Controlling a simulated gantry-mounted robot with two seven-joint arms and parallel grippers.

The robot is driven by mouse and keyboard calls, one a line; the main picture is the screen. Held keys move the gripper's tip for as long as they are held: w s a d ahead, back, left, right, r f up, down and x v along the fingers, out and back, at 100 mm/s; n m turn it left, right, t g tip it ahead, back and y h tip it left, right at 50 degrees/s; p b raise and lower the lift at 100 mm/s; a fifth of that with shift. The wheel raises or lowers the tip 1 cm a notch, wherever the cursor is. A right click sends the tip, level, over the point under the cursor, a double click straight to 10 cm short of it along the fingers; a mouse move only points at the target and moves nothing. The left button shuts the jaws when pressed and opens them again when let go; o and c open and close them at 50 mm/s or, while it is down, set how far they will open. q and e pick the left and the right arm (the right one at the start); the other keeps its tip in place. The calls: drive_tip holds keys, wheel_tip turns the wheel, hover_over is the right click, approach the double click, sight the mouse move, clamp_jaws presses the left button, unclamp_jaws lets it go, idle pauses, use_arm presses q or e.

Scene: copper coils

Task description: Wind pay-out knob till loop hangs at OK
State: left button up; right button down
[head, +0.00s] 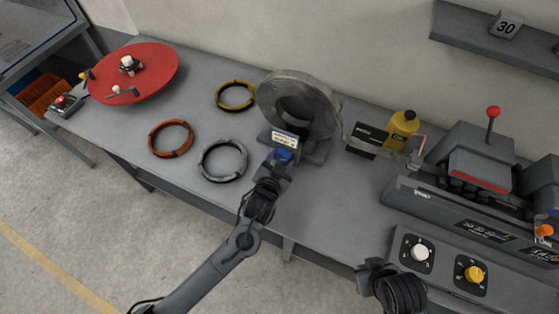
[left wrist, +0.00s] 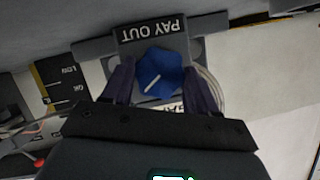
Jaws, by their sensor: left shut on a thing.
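The blue pay-out knob (left wrist: 160,75) with a white pointer line sits below the plate marked PAY OUT (left wrist: 150,31); the knob also shows in the head view (head: 283,154). My left gripper (left wrist: 158,82) is shut on the knob, one finger on each side. The large grey coil (head: 297,100) stands upright behind it. A dark gauge with a yellow stripe (left wrist: 40,80) and LOW and OK marks shows at left in the left wrist view. I cannot tell where the wire loop hangs against the marks. My right gripper (head: 376,276) is dark and partly seen; its jaws are unclear.
Orange (head: 171,139), grey (head: 222,160) and yellow (head: 235,96) rings lie left of the coil. A red disc (head: 135,73) is at far left. A yellow bottle (head: 403,128) and a grey machine (head: 478,160) stand to the right. The bench front is mostly clear.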

use_arm(q)
drive_tip(key=shift+c, duration=0.7)
drive_tip(key=shift+d+r+m+t+y+p, duration=0.1)
drive_tip(key=shift+m+t+y+p, duration=0.2)
drive_tip(key=shift+m+p, duration=0.55)
drive_tip(key=m+t+y+p, duration=0.1)
drive_tip(key=m+p, duration=0.1)
drive_tip(key=p, duration=0.1)
drive_tip(key=shift+s, duration=0.1)
drive_tip(key=shift+d+f+m+t+y+p, duration=0.15)
drive_tip(key=shift+m+t+y+p, duration=0.1)
drive_tip(key=shift+m, duration=0.25)
drive_tip(key=shift+a+f+m+t+y+p, duration=0.15)
drive_tip(key=shift+m+t+p, duration=0.1)
drive_tip(key=shift+m, duration=0.2)
drive_tip(key=shift+d+m+t+y, duration=0.1)
drive_tip(key=shift+m+t+y, duration=0.3)
drive_tip(key=shift+m, duration=0.8)
drive_tip(key=o, duration=1.1)
drive_tip(key=shift+c, duration=0.2)
